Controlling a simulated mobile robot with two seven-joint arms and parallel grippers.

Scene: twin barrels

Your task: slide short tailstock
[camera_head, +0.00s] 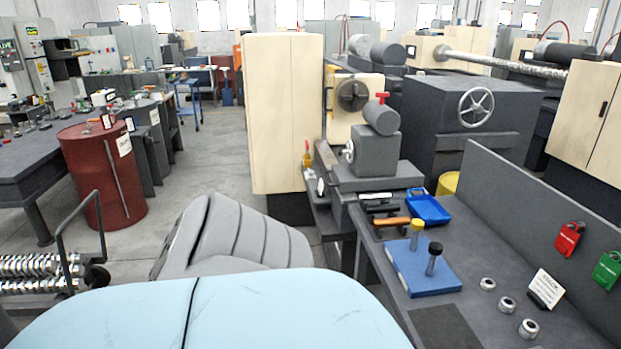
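A grey tailstock (372,152) stands on the bed of the nearer, shorter lathe, right of the middle of the head view. It has a round barrel (381,118) on top and a small red lever (382,97). A white handwheel shows only in part at its left side. The lathe's round chuck (352,95) is just behind it on a cream headstock (341,118). The tailstock looks close to the chuck; the exact gap is hard to tell. Neither of my grippers is in view.
A grey bench (460,318) at the right holds a blue tray (428,208), a blue board (422,270) with two pegs, an orange-handled tool (392,222) and several metal rings. A cream cabinet door (283,115) stands left of the lathe. A red barrel (102,175) stands left, beyond open floor (210,165).

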